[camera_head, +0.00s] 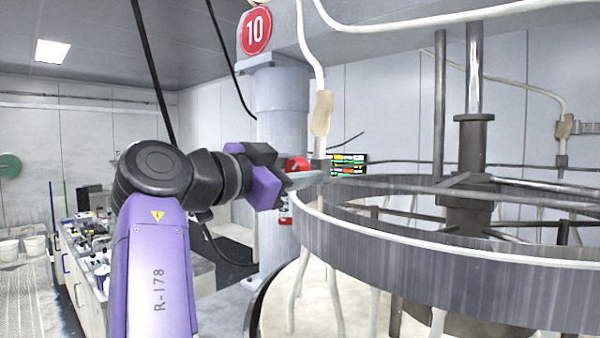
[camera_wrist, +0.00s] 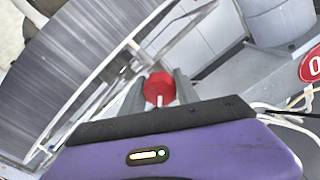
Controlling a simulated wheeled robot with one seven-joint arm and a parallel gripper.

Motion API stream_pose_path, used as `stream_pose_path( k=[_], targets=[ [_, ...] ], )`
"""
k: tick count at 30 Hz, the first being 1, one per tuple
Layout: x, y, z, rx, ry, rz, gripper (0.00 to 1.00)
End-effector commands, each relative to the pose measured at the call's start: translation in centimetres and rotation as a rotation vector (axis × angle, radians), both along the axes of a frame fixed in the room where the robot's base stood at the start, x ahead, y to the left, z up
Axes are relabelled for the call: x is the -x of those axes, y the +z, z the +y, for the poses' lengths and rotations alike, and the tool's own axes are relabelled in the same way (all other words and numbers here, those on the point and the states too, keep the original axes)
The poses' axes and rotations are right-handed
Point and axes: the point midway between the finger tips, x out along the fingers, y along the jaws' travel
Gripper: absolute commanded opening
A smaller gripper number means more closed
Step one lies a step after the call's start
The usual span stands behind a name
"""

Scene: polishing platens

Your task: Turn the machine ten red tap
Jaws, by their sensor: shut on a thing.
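The red tap (camera_head: 298,164) is a small red knob in front of the grey column of the machine, below the round red sign with a white 10 (camera_head: 255,30). In the wrist view the red tap (camera_wrist: 159,88) sits between the two grey fingers of my gripper (camera_wrist: 160,92). My gripper (camera_head: 305,178) reaches in from the left in the head view and is shut on the tap. The gripper partly covers the tap there. Part of the red sign also shows at the right edge of the wrist view (camera_wrist: 313,66).
A large round grey metal ring (camera_head: 450,235) with a white rim stands just right of my gripper. White hoses (camera_head: 310,50) hang near the column. A bench with bottles (camera_head: 95,250) is at the left. A small lit display (camera_head: 348,164) is behind.

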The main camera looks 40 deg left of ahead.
Motion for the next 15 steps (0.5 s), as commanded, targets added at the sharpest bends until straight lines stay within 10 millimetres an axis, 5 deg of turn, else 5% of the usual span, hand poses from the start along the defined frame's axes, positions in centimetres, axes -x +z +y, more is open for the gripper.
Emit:
stream_pose_path(
  k=[11, 12, 15],
  targets=[
    [0.04, -0.04, 0.03, -0.006, 0.000, 0.001, 0.00],
    [0.04, -0.04, 0.03, -0.006, 0.000, 0.001, 0.39],
    [0.03, -0.03, 0.02, -0.005, 0.000, 0.000, 0.58]
  ],
)
